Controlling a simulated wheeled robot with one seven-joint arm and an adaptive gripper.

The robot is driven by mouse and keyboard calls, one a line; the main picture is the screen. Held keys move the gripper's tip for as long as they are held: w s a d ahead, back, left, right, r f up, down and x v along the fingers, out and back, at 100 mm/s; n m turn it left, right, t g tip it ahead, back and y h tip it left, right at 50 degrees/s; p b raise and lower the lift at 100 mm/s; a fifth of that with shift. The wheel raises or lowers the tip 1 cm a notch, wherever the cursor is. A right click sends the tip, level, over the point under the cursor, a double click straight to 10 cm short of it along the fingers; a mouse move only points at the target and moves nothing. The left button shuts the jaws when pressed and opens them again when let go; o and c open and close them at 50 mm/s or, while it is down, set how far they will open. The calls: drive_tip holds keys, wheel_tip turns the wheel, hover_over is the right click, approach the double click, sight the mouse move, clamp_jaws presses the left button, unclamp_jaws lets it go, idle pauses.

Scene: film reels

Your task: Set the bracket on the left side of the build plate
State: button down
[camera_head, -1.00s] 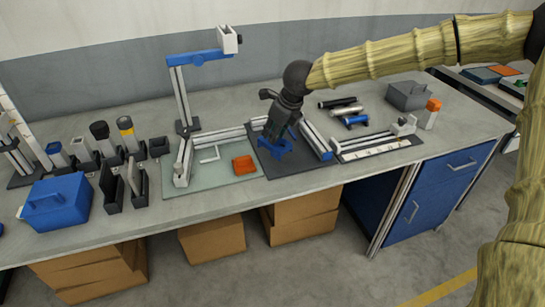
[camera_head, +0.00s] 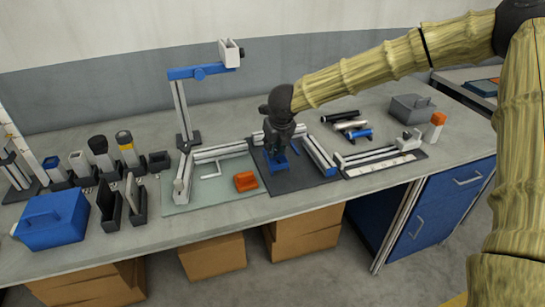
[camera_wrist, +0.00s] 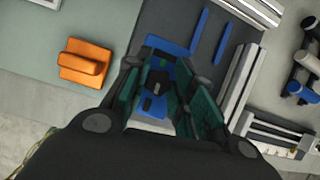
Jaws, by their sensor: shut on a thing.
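A blue bracket (camera_head: 279,166) is between the fingers of my gripper (camera_head: 279,152), over the left half of a dark plate (camera_head: 310,182). My gripper points down and is shut on it. In the wrist view the blue bracket (camera_wrist: 168,45) shows partly between and behind the fingers of my gripper (camera_wrist: 165,88), which hide much of it. I cannot tell whether it touches the plate. Two thin blue strips (camera_wrist: 198,30) lie on the dark plate to its right in the wrist view.
An orange block (camera_head: 246,181) sits on the pale green mat (camera_head: 205,195) to the left; it also shows in the wrist view (camera_wrist: 84,62). Metal rails (camera_head: 320,155) border the dark plate. A tall stand (camera_head: 184,110) rises behind left. Dark, silver and blue cylinders (camera_head: 350,125) lie right.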

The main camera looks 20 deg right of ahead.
sight(275, 154)
drive_tip(key=shift+f, duration=1.95)
drive_tip(key=shift+a, duration=0.1)
drive_tip(key=c, duration=1.2)
unclamp_jaws()
drive_tip(key=shift+f, duration=0.1)
drive_tip(key=v, duration=1.2)
drive_tip(key=shift+b, duration=0.4)
